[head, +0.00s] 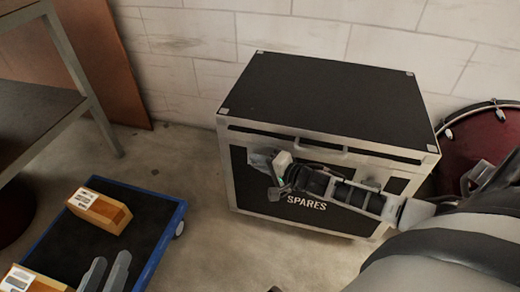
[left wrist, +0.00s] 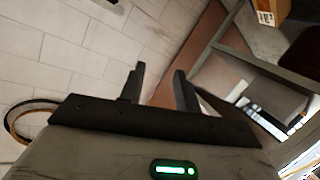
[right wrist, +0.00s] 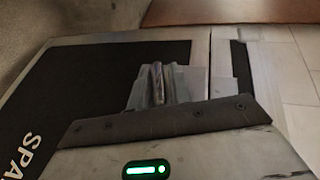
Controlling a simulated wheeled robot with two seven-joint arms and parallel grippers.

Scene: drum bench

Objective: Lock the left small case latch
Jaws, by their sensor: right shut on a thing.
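The small black case (head: 320,95) with metal edges and the word SPARES stands on the floor against the wall, its lid down. My right arm reaches across its front from the right. My right gripper (head: 272,174) is at the left part of the front, at the left latch (head: 260,158), which it mostly covers. In the right wrist view the fingers (right wrist: 160,86) are close together on a grey metal piece at the case front. Whether the latch is locked cannot be seen. My left gripper (head: 104,274) is open and empty at the bottom left, away from the case; its fingers stand apart in the left wrist view (left wrist: 158,88).
A blue-edged dolly (head: 150,262) with wooden boxes (head: 98,208) stands left of the case. A grey shelf frame (head: 85,70) is at the far left. A red drum (head: 482,140) is right of the case. Bare floor (head: 215,240) lies between dolly and case.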

